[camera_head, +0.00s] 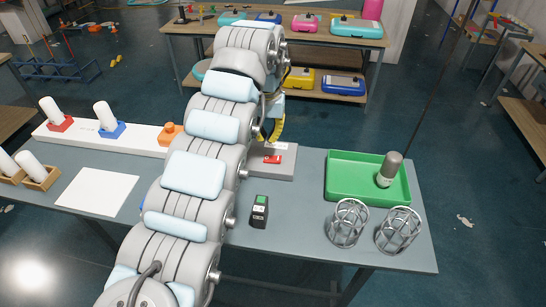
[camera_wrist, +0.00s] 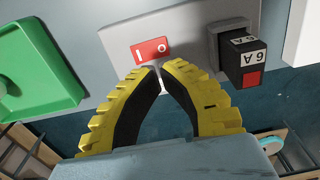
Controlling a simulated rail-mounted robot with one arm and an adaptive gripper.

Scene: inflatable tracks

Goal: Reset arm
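My gripper (camera_head: 272,132) hangs above the grey switch box (camera_head: 284,172) at the back of the table, next to its red switch (camera_head: 272,159). In the wrist view, the yellow ribbed fingers of my gripper (camera_wrist: 162,68) come together at the tips, with nothing between them. The red switch (camera_wrist: 149,50), marked I and O, lies just beyond the tips; I cannot tell whether they touch the box. A black block with a red end (camera_wrist: 240,58), labelled 6 A, sits in a grey socket to the right. My arm crosses the middle of the head view and hides part of the table.
A green tray (camera_head: 340,198) holds a grey-and-white bulb (camera_head: 387,172). Two wire cages (camera_head: 348,223) (camera_head: 398,229) stand in front. A black-and-green block (camera_head: 260,211) stands mid-table. White paper (camera_head: 98,191) and a white board with coloured holders (camera_head: 85,138) lie left.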

